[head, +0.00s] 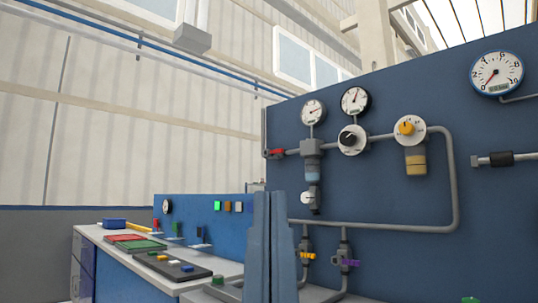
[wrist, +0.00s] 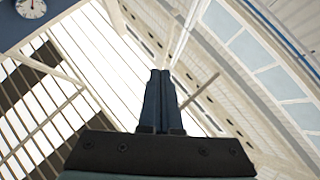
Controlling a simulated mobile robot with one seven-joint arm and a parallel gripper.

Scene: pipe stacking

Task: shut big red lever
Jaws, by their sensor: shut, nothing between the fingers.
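A red lever (head: 276,153) sits on the grey pipe at the left side of the big blue panel (head: 380,195). Its handle lies close to level along the pipe. My gripper (head: 269,194) stands upright below the lever in the head view, its two blue-grey fingers together and empty. It is apart from the lever in the picture; the depth between them is hard to tell. In the wrist view my gripper (wrist: 160,73) points up toward the roof with its fingers shut. The lever does not show in the wrist view.
The panel carries gauges (head: 355,100), a black-and-white knob (head: 352,139), a yellow knob (head: 407,128), and yellow (head: 307,256) and purple (head: 349,263) valve handles low down. A workbench (head: 110,240) with trays stands at the left. The air above my gripper looks clear.

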